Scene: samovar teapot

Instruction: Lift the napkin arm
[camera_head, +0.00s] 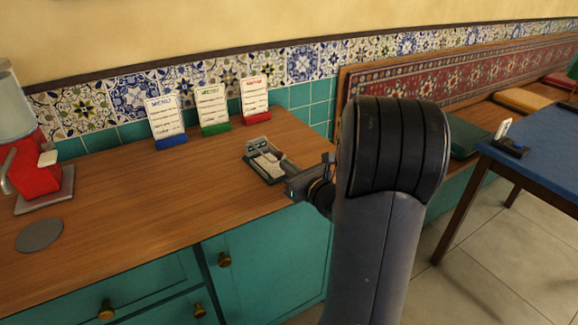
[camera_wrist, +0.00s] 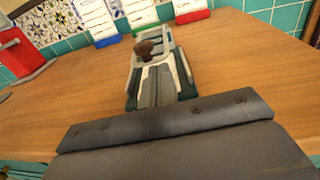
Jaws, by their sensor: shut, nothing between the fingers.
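The napkin holder (camera_head: 247,163) sits on the wooden counter, a dark tray with pale napkins in it. In the wrist view the holder (camera_wrist: 130,102) is straight ahead, with a light grey arm (camera_wrist: 183,68) and a brown knob (camera_wrist: 148,47) at its far part. The arm appears to lie low over the tray; its exact tilt is unclear. My gripper (camera_head: 290,187) is at the holder's near right side, low over the counter edge. It is shut and empty. Whether it touches the holder cannot be told.
Three memo cards, blue-based (camera_head: 168,120), green-based (camera_head: 212,110) and red-based (camera_head: 255,100), stand behind the holder against the tiles. A red machine (camera_head: 38,170) and a grey disc (camera_head: 39,235) are at left. The counter between is clear. A blue table (camera_head: 540,150) is at right.

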